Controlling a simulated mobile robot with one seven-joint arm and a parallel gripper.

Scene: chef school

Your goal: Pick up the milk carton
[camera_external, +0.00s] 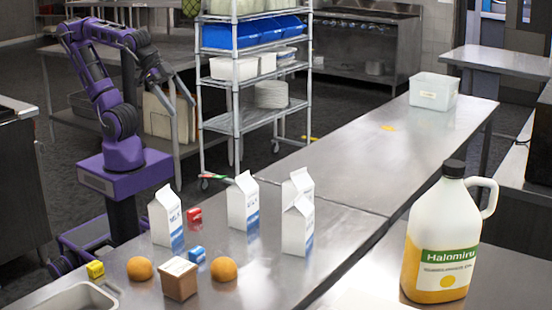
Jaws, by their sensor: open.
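Several white milk cartons with blue bases and gabled tops stand upright on the steel counter. One carton (166,219) is at the left, one (243,204) is in the middle, and a front right carton (297,228) partly hides another carton (299,184) behind it. My gripper (183,108) is open and empty, with its fingers pointing down. It is raised behind the counter, above and apart from the cartons in the picture.
A large Halomiru jug (436,240) stands right. The far counter is mostly clear, with a white bin (434,92). A wire rack (240,122) stands behind.

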